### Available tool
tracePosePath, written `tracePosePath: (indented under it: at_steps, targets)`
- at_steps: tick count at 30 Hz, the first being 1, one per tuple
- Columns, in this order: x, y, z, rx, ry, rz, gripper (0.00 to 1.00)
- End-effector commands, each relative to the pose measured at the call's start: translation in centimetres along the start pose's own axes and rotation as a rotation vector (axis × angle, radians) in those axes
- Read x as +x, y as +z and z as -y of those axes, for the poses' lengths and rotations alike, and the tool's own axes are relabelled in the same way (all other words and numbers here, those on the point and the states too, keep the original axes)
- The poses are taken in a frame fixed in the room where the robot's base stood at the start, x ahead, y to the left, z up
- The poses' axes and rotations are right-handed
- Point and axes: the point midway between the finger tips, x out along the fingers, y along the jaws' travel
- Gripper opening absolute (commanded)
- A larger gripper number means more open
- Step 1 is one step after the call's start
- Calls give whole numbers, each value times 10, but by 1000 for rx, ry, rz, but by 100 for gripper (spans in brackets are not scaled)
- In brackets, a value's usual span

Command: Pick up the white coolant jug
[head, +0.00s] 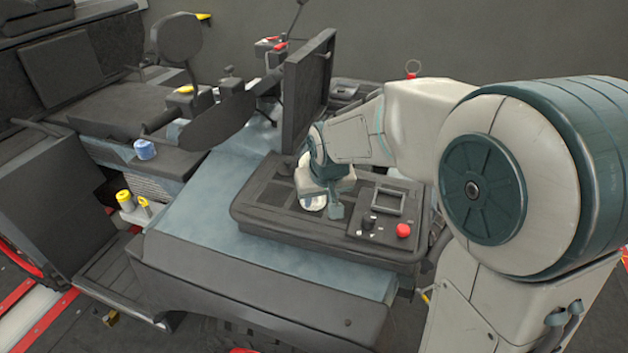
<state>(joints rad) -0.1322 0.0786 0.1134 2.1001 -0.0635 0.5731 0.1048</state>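My gripper (325,207) reaches down over the dark console top, near the middle of the view. A small white rounded thing (313,203) shows right at my gripper, mostly covered by it. It may be the white coolant jug, but too little shows to be sure. One teal finger is visible on its right side; the other finger is not clear. I cannot tell whether the gripper is open or shut on the white thing.
The dark console (265,222) has a red button (403,230), black knobs and a raised screen panel (307,90) close behind my gripper. At left are a blue cap (145,149) and a pale container with a yellow cap (125,200). The pale blue surface (205,215) is clear.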

Motion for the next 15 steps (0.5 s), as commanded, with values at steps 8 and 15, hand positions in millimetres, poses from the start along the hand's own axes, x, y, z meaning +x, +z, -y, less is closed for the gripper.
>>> tracePosePath:
  at_steps: [8, 15]
  targets:
    - [23, 0, 0, 1, 0, 0, 40]
    - [23, 0, 0, 1, 0, -1, 26]
